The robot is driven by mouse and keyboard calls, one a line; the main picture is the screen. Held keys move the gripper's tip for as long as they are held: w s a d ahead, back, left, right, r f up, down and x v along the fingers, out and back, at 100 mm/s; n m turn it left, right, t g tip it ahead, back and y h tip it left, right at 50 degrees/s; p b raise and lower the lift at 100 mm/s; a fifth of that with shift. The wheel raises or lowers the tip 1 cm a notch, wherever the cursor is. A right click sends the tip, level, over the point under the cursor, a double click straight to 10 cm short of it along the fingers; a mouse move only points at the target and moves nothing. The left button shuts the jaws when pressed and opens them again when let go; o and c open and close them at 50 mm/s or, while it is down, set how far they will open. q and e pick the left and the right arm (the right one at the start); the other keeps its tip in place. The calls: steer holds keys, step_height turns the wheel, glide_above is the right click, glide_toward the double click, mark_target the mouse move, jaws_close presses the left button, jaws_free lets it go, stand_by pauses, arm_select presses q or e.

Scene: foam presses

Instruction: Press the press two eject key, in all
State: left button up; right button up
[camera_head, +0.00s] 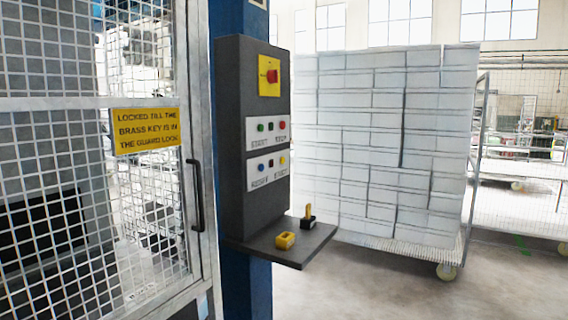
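A dark grey control box (242,120) is mounted on a blue post (229,25). Its lower white plate (267,178) carries a blue button on the left, a small dark and red part in the middle and a yellow button (282,160) on the right. The small lettering under the yellow button seems to read EJECT, though it is blurred. The upper plate (267,134) has green and red buttons. I see no press number on the box. Neither of my grippers is in view.
A shelf (290,250) juts out below the box, bearing a yellow block (285,240) and a black block (308,222) with a brass-coloured upright piece. A mesh guard door (195,192) with a yellow sign (146,131) stands left. A cart of white blocks (400,150) stands behind right.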

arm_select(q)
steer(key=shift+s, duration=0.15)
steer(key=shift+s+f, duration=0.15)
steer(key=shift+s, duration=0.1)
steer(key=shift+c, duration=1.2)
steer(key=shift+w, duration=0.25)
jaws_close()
